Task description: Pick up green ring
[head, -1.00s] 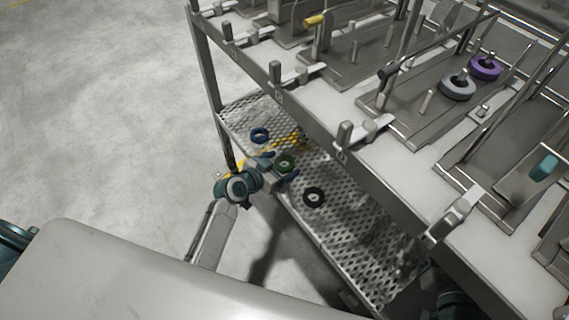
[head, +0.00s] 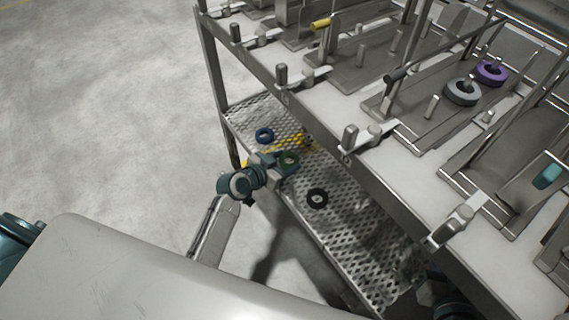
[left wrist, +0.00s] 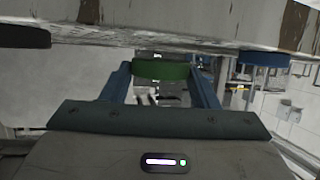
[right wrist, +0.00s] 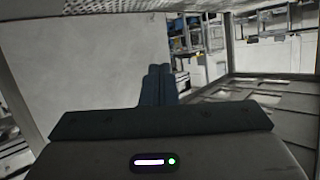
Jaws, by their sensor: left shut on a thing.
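In the left wrist view the green ring (left wrist: 161,71) sits between the two blue fingers (left wrist: 162,84), one at each side. I cannot tell whether it still touches the shelf. My right gripper (right wrist: 155,86) shows in the right wrist view with its fingers together and nothing between them.
The upper deck (head: 320,112) overhangs the shelf's right side. It carries fixtures, a grey ring (head: 462,92) and a purple ring (head: 491,72). Open floor (head: 100,120) is at left.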

